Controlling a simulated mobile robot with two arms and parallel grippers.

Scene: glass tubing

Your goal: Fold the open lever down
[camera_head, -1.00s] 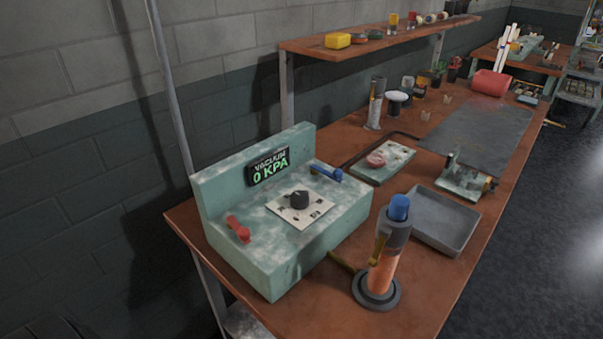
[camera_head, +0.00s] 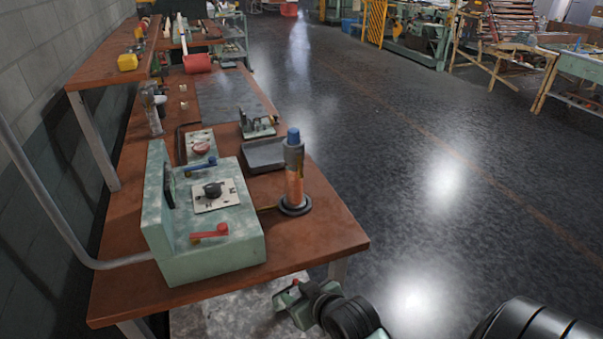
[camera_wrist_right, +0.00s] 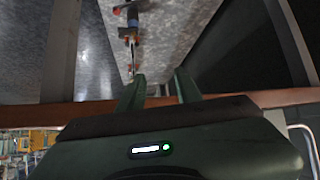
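The green vacuum box (camera_head: 215,262) stands on the near end of the brown bench. A red lever (camera_head: 208,233) sits on its near side and a blue lever (camera_head: 199,164) on its far side. I cannot tell which one counts as open. My right gripper (camera_head: 284,298) is low, off the bench's near end, below the table top and apart from the box. In the right wrist view its two fingers (camera_wrist_right: 160,82) are spread with nothing between them. My left gripper is out of view.
An upright orange-and-grey cylinder with a blue cap (camera_head: 294,175) stands right of the box. A grey tray (camera_head: 263,155) lies behind it. The bench's near edge (camera_head: 330,250) lies between my right gripper and the box. The floor (camera_head: 440,230) right of the bench is open.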

